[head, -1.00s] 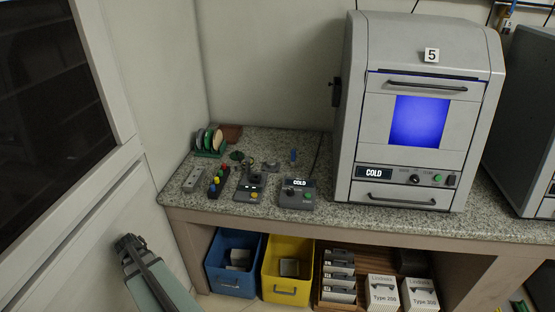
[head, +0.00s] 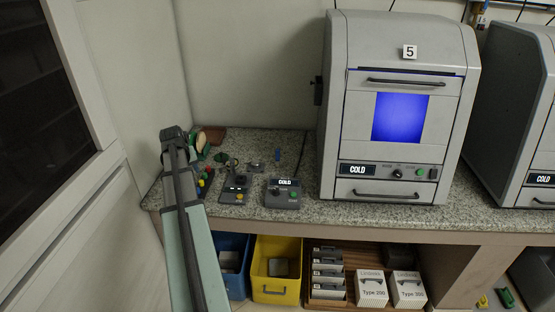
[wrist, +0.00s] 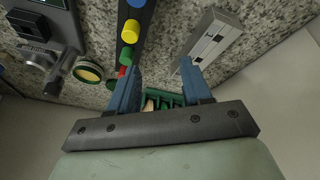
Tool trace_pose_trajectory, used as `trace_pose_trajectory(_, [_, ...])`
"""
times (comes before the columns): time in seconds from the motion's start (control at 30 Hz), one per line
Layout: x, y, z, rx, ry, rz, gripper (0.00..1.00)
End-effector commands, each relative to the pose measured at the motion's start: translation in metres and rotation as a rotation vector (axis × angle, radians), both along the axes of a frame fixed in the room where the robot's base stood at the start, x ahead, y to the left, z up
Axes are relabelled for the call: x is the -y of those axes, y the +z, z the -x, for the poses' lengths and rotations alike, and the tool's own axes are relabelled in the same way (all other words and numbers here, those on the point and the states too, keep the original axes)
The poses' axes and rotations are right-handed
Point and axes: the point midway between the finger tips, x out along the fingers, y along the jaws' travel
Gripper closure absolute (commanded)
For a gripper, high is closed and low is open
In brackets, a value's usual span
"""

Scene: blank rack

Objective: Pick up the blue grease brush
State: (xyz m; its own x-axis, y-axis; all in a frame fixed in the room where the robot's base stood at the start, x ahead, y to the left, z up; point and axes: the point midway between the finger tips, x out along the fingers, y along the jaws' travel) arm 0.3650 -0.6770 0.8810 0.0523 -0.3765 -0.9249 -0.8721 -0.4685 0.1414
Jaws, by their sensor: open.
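A small, narrow blue object (head: 277,154) stands on the granite counter behind the box with the COLD display in the head view. It appears to be the blue grease brush, but it is too small to make out bristles. It does not show in the wrist view. My gripper (wrist: 160,68) is open and empty, with its two blue fingers apart over the counter. In the head view, my gripper (head: 173,135) is at the counter's left end, well left of the blue object.
A strip of coloured buttons (wrist: 133,28) and a grey switch box (wrist: 213,40) lie near my fingers. A green rack (wrist: 168,99) shows between them. A control box (head: 283,194) sits in front of the blue object. A large grey machine (head: 400,110) stands to its right.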

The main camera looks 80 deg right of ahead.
Motion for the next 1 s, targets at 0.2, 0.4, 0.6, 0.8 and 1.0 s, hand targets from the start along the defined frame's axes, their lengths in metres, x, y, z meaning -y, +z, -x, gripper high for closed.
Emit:
trace_pose_trajectory(0.2, [0.075, 0.039, 0.069, 0.086, -0.165, 0.039, 0.51])
trace_pose_trajectory(0.4, [0.128, 0.074, 0.141, 0.157, -0.305, 0.076, 0.51])
trace_pose_trajectory(0.6, [0.153, 0.094, 0.227, 0.183, -0.434, 0.073, 0.51])
trace_pose_trajectory(0.8, [0.145, 0.092, 0.289, 0.158, -0.511, 0.019, 0.51])
trace_pose_trajectory(1.0, [0.142, 0.087, 0.309, 0.146, -0.536, -0.004, 0.51])
